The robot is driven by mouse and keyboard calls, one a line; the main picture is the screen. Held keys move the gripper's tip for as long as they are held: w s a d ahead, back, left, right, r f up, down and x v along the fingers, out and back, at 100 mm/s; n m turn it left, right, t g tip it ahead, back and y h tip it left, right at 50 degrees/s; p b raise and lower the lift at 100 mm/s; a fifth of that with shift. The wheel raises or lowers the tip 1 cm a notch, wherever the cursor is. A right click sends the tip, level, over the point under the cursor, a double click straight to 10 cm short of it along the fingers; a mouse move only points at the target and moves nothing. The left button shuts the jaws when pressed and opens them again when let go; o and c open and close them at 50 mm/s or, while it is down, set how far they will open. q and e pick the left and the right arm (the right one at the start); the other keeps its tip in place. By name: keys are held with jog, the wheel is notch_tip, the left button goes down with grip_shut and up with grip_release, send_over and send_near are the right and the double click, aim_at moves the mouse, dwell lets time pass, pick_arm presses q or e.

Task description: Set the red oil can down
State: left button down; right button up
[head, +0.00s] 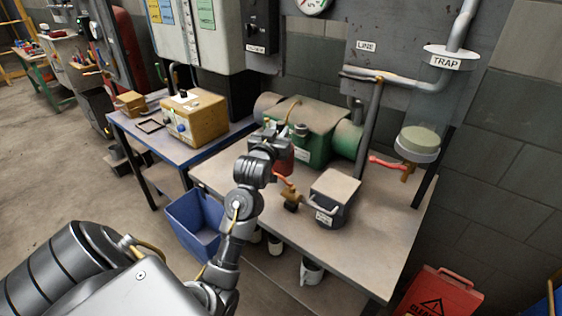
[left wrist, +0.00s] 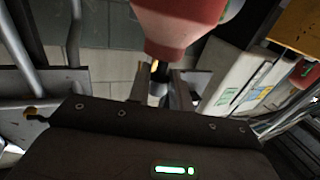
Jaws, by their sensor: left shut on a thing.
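The red oil can (head: 284,160) shows partly behind my left gripper (head: 272,138) in the head view, over the bench (head: 368,247) and in front of the green machine. My left gripper is shut on the can. In the left wrist view the can's red body (left wrist: 178,28) fills the top middle, just beyond the fingers (left wrist: 162,88). The can's base is hidden by my arm, so I cannot tell whether it touches the bench top. My right gripper is not in view.
A green machine (head: 318,130) stands behind the can. A blue bin (head: 194,228) stands below, left. The bench's front right is bare.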

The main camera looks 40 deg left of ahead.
pick_arm(q)
notch_tip(320, 180, down, 2)
jog(key=shift+w+f, duration=0.1)
jog(key=shift+f, duration=0.2)
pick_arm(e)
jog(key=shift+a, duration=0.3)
pick_arm(q)
notch_tip(320, 180, down, 4)
jog(key=shift+d+r, duration=0.1)
jog(key=shift+r, duration=0.15)
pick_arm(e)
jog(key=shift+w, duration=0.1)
pick_arm(q)
jog(key=shift+f, duration=0.1)
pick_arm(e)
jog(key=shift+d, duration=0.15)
pick_arm(q)
jog(key=c, duration=1.3)
grip_release()
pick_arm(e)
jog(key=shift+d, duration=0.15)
pick_arm(q)
jog(key=shift+o, duration=0.2)
